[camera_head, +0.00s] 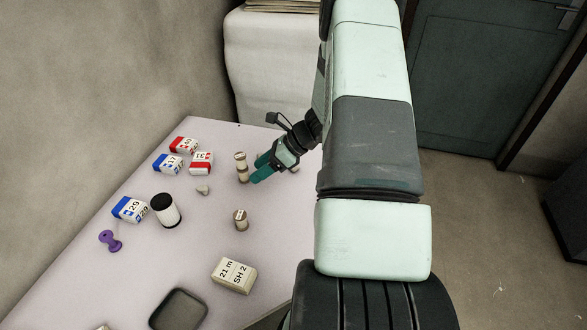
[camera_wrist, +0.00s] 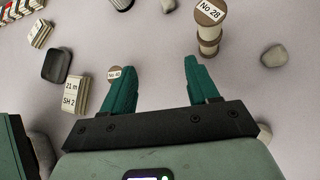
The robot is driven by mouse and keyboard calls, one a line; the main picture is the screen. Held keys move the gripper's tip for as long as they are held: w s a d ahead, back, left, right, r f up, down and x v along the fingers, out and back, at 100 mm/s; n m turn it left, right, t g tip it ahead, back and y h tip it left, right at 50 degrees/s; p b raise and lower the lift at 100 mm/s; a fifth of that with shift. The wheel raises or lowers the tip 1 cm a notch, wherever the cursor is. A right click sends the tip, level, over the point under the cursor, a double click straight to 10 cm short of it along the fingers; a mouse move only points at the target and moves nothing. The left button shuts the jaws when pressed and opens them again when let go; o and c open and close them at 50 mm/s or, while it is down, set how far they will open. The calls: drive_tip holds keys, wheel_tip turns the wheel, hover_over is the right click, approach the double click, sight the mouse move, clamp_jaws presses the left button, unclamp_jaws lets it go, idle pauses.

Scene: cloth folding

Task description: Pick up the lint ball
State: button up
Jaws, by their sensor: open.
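A small pale grey lump (camera_head: 202,190) lies on the table left of my gripper in the head view. It appears to match the lump at the top edge of the wrist view (camera_wrist: 168,5). Other grey lumps lie at the right (camera_wrist: 274,56) and beside the gripper (camera_wrist: 264,132) in the wrist view. I cannot tell for sure which one is the lint ball. My gripper (camera_wrist: 157,66) is open, with bare table between its teal fingers. In the head view my gripper (camera_head: 258,170) is close to a spool, apart from the pale lump.
The No 28 spool (camera_wrist: 208,26) stands beyond the right finger. Another spool (camera_head: 240,219), a cream SH 2 box (camera_head: 233,275), a dark tray (camera_head: 178,308), a black-and-white cylinder (camera_head: 165,210), a purple pin-shaped object (camera_head: 110,241) and red and blue boxes (camera_head: 168,163) share the table.

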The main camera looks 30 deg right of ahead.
drive_tip(key=w+d+r+n+g+h, duration=0.1)
drive_tip(key=w+d+g+h, duration=0.35)
drive_tip(key=d+h, duration=0.65)
drive_tip(key=shift+t+y, duration=0.25)
drive_tip(key=shift+y, duration=0.65)
drive_tip(key=f, duration=0.3)
drive_tip(key=d+f, duration=0.1)
drive_tip(key=f, duration=0.5)
drive_tip(key=shift+w+d+f, duration=0.3)
drive_tip(key=shift+d, duration=0.1)
clamp_jaws()
